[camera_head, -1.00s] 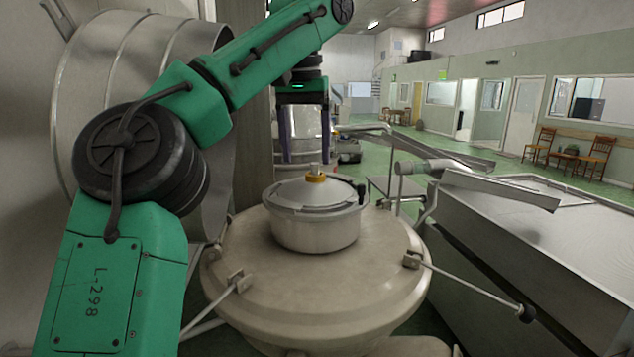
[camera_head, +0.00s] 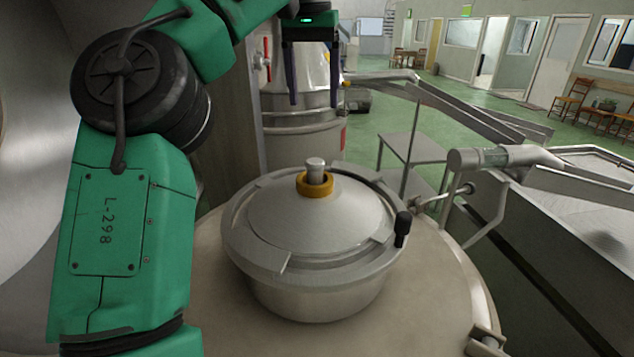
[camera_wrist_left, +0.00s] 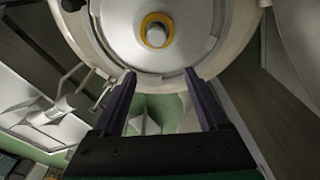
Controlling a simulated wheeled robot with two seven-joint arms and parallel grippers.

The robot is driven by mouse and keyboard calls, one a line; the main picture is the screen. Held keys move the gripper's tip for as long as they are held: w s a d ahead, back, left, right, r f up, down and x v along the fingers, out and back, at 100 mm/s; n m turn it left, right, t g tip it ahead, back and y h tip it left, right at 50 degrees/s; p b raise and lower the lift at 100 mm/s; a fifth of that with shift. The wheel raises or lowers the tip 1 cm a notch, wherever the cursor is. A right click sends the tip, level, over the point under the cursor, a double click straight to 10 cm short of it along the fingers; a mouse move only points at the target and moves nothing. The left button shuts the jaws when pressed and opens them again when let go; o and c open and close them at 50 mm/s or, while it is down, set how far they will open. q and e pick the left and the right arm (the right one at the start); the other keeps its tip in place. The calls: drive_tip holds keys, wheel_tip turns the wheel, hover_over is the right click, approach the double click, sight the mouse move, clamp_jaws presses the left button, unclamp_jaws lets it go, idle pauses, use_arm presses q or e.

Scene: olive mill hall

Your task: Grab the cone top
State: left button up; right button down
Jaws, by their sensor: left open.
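The cone top is a shallow grey metal cone (camera_head: 320,220) with a short metal knob (camera_head: 315,168) ringed by a yellow collar (camera_head: 315,186). It sits on a round metal pot on a broad beige drum. My left gripper (camera_head: 313,98) hangs above and beyond the knob in the head view, its two dark fingers pointing down, open and empty. In the left wrist view the open fingers (camera_wrist_left: 160,75) reach toward the cone top, and the knob (camera_wrist_left: 157,35) shows beyond the fingertips, roughly centred between them. Nothing touches the cone top. My right gripper is not in view.
A black handle (camera_head: 402,228) sticks up at the pot's right rim. The beige drum top (camera_head: 440,290) surrounds the pot. Metal pipes and a steel trough (camera_head: 590,260) stand at the right, and a metal cylinder (camera_head: 300,125) stands behind. Green floor lies open further back.

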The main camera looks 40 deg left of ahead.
use_arm(q)
hover_over(314, 161)
drive_tip(key=f, duration=0.5)
drive_tip(key=f+b, duration=0.1)
drive_tip(key=f, duration=0.2)
drive_tip(key=shift+s+d, duration=0.4)
drive_tip(key=f, duration=0.1)
drive_tip(key=w+f, duration=0.1)
drive_tip(key=f, duration=0.1)
drive_tip(key=a+f+p, duration=0.1)
drive_tip(key=shift+w+f, duration=0.15)
drive_tip(key=shift+f, duration=0.2)
drive_tip(key=shift+d+f, duration=0.1)
drive_tip(key=shift+f, duration=0.05)
drive_tip(key=shift+s+d, duration=0.15)
drive_tip(key=shift+s, duration=0.25)
drive_tip(key=c, duration=0.5)
drive_tip(key=shift+w, duration=0.1)
clamp_jaws()
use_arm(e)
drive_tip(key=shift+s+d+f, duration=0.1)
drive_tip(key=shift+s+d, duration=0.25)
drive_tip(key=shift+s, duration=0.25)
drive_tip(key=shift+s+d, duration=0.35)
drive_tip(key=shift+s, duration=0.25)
